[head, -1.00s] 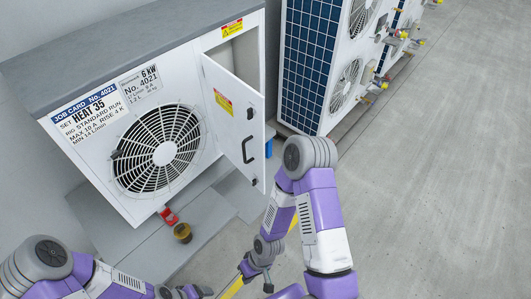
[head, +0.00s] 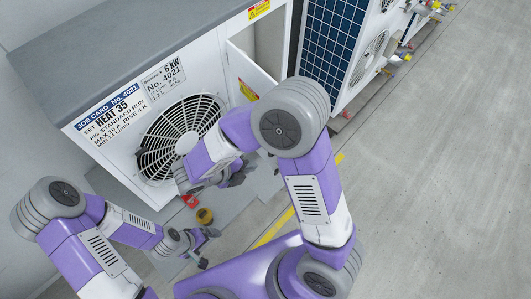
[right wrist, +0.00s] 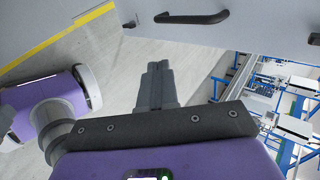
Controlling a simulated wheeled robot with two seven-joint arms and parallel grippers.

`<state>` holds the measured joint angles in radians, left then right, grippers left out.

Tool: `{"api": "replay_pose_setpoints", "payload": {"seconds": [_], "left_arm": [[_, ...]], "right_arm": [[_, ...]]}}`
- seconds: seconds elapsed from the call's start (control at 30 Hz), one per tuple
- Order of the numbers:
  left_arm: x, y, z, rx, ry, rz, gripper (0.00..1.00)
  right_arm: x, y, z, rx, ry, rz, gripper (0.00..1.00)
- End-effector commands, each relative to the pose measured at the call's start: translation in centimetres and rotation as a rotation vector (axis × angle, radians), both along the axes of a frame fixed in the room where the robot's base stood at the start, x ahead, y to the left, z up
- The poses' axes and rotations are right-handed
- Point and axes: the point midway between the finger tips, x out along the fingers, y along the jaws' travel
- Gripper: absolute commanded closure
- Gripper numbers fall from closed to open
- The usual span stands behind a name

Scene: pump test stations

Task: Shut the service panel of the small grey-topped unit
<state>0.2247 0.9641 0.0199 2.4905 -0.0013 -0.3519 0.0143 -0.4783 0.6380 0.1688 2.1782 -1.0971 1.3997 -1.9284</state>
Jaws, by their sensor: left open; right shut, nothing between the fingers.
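The small grey-topped unit (head: 112,140) is white with a round fan grille and stands at the left in the head view. Its service panel (head: 246,78) is swung open at the right end, with the opening (head: 243,46) showing behind it. My right arm hides most of the panel in the head view. In the right wrist view the panel (right wrist: 245,28) crosses the top, with its dark handle (right wrist: 191,18). My right gripper (head: 242,173) is shut and empty; its fingers (right wrist: 158,68) point towards the panel's lower edge, apparently apart from it. My left gripper (head: 209,248) is open and empty, low before the unit.
A red item (head: 190,201) and a yellow-brown round item (head: 204,216) lie below the fan. Larger units with blue grilles (head: 333,45) stand to the right. Open grey floor (head: 430,170) with a yellow line (head: 275,228) lies in front.

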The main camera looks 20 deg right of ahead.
Motion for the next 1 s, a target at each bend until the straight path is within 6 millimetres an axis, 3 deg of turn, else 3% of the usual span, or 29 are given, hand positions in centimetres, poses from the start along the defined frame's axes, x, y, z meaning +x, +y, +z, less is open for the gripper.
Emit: {"api": "replay_pose_setpoints", "payload": {"seconds": [0.5,0.7,1.0], "left_arm": [[0.0,0.0,-2.2,0.000,0.001,0.000,0.00],[0.0,0.0,-2.2,0.000,0.001,0.000,0.00],[0.0,0.0,-2.3,0.000,0.000,0.000,0.00]], "right_arm": [[1.6,-7.1,-7.0,-0.001,0.006,-0.008,1.00],[2.3,-9.8,-6.7,0.002,0.002,-0.008,1.00],[2.6,-10.8,-6.6,0.001,0.003,-0.004,1.00]]}}
